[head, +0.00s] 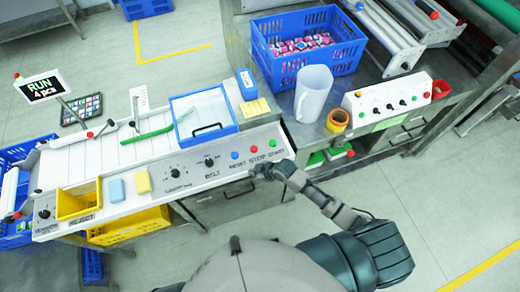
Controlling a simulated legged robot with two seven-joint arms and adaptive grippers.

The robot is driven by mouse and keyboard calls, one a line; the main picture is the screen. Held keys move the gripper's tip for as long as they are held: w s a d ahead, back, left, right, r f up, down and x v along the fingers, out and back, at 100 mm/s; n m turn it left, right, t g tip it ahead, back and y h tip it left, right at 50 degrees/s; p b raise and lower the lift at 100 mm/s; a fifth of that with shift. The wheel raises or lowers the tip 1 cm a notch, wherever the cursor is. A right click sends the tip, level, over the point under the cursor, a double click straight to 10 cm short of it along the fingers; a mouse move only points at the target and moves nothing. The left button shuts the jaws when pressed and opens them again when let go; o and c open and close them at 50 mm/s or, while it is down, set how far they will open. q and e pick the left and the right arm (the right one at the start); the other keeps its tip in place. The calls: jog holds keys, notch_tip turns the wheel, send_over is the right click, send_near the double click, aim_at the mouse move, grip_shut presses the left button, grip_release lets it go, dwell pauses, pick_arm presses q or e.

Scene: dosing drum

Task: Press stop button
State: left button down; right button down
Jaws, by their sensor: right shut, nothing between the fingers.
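The red stop button (254,149) sits on the sloping white control panel (220,165), above the printed word STOP. A blue button (234,155) is to its left over RESET, and a green button (272,143) is to its right over START. My right gripper (259,171) is shut and empty. It shows at the panel's front edge, just below the STOP label in the picture and apart from the red button. I cannot tell its height above the panel. My left gripper is not in view.
Two black knobs (209,161) are left of the buttons. A blue-framed clear cover (204,113) lies behind the panel. A blue crate (263,56) is at the back.

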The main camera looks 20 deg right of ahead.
jog(key=w+d+r+n, duration=0.2)
jog(key=w+r+n, duration=0.1)
jog(key=w+r, duration=0.2)
jog(key=w+d+r+n+t+y, duration=0.1)
jog(key=w+r+n, duration=0.1)
jog(key=w+r, duration=0.3)
jog(key=shift+w+d+r+n+p, duration=0.3)
jog(key=shift+w+d+n, duration=0.1)
jog(key=shift+w, duration=0.25)
jog(key=b, duration=0.6)
send_over(255, 149)
notch_tip(255, 149, down, 8)
jog(key=shift+s+r, duration=0.1)
jog(key=shift+r, duration=0.15)
jog(key=shift+f+b, duration=0.55)
jog(key=shift+f, duration=0.2)
